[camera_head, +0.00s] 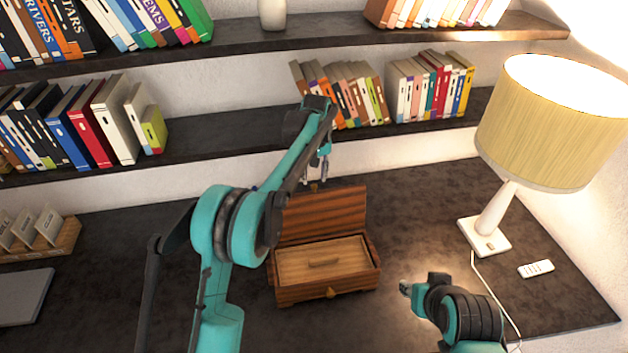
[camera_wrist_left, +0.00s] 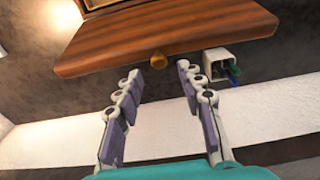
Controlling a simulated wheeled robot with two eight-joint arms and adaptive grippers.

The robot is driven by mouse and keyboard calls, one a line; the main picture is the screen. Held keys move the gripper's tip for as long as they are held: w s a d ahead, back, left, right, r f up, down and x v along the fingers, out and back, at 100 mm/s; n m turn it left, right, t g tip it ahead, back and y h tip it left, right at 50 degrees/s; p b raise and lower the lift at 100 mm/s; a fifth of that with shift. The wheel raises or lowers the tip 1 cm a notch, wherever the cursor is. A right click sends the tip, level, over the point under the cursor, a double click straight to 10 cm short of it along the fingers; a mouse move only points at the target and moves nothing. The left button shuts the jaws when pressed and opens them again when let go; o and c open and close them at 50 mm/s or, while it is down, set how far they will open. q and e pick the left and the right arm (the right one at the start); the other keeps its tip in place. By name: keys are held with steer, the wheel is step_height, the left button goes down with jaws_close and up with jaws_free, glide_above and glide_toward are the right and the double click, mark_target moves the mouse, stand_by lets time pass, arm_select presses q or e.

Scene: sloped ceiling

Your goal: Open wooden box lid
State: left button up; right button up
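The wooden box (camera_head: 330,291) stands on the dark desk with its striped lid (camera_head: 325,214) raised at the back. The inside holds a lighter wooden panel with a small handle (camera_head: 323,263). My left gripper (camera_head: 317,170) is just behind the lid's top edge, partly hidden by my arm. In the left wrist view its two fingers (camera_wrist_left: 158,82) are apart and empty, on either side of the lid's small knob (camera_wrist_left: 158,61) and a little away from the lid (camera_wrist_left: 175,35). My right gripper (camera_head: 406,287) is right of the box; its fingers are not clear.
A lamp (camera_head: 490,238) and a white remote (camera_head: 536,268) are at the right. A white pen cup (camera_wrist_left: 221,64) stands close to my left gripper. Book-filled shelves (camera_head: 235,129) run along the wall behind. A card holder (camera_head: 58,244) and a grey flat object (camera_head: 22,298) lie left.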

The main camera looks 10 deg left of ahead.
arm_select(q)
step_height(320, 180, up, 9)
steer(key=shift+s, duration=0.4)
steer(key=shift+d, duration=0.1)
steer(key=s+a+f+m+t+b, duration=0.1)
steer(key=s+a+f+t+b, duration=0.15)
steer(key=s+b, duration=0.45)
steer(key=s+a+f+m+t+b, duration=0.15)
steer(key=s+a, duration=0.25)
steer(key=s, duration=0.7)
steer(key=s+a+f+m+t+b, duration=0.1)
steer(key=s+f+b, duration=0.6)
steer(key=s+f, duration=1)
steer(key=shift+s+a+t, duration=0.45)
steer(key=shift+a+t, duration=0.15)
steer(key=shift+a, duration=0.55)
